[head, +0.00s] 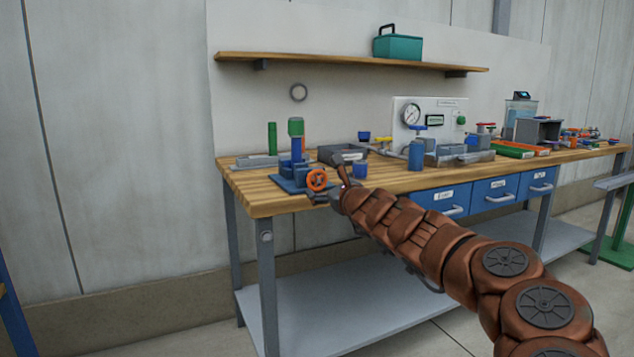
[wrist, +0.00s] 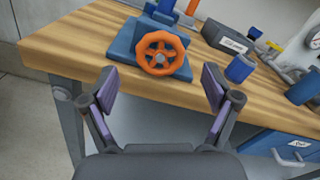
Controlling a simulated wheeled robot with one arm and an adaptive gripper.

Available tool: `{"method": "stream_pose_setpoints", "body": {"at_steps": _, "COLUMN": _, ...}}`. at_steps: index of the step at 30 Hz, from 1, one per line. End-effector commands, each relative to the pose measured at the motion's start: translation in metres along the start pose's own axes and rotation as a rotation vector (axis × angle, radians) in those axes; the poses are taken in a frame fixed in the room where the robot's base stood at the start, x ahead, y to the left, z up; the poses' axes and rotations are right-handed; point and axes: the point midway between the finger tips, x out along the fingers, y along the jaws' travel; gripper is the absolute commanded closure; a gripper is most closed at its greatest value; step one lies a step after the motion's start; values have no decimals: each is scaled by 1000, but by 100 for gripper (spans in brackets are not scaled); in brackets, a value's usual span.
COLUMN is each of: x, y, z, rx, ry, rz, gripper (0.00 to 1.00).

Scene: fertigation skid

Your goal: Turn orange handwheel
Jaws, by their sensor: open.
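The orange handwheel (head: 317,179) is a spoked wheel on the front of a blue valve base near the left front edge of the wooden workbench. In the wrist view the orange handwheel (wrist: 160,53) faces me, ahead of the gap between the fingers. My gripper (head: 335,190) is just right of and below the wheel in the head view. In the wrist view my gripper (wrist: 159,88) is open and empty, its two purple-padded fingers spread wide. The wheel lies beyond the fingertips, with a visible gap. The blue base (wrist: 184,70) sits behind and below the wheel.
A blue cup (wrist: 239,68) stands right of the wheel, with a grey bin (wrist: 226,37) behind it. The workbench (head: 262,206) has blue drawers (head: 447,198) under its front edge. Bare wood lies left of the valve base. A shelf (head: 350,62) hangs above.

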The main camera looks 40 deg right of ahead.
Motion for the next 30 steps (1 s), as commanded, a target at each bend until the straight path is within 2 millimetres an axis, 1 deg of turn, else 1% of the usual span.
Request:
{"method": "stream_pose_setpoints", "body": {"at_steps": 1, "x": 8, "y": 1, "z": -2, "rx": -5, "ry": 1, "rz": 1, "gripper": 12}}
{"method": "stream_pose_setpoints", "body": {"at_steps": 6, "x": 27, "y": 1, "z": -2, "rx": -5, "ry": 4, "rz": 1, "gripper": 12}}
{"method": "stream_pose_setpoints", "body": {"at_steps": 15, "x": 49, "y": 0, "z": -1, "rx": -4, "ry": 1, "rz": -1, "gripper": 12}}
{"method": "stream_pose_setpoints", "body": {"at_steps": 21, "x": 54, "y": 0, "z": 1, "rx": -5, "ry": -1, "rz": 0, "gripper": 12}}
{"method": "stream_pose_setpoints", "body": {"at_steps": 29, "x": 55, "y": 0, "z": 1, "rx": -5, "ry": -1, "rz": 0, "gripper": 12}}
{"method": "stream_pose_setpoints", "body": {"at_steps": 30, "x": 55, "y": 0, "z": 1, "rx": -5, "ry": -1, "rz": 0, "gripper": 15}}
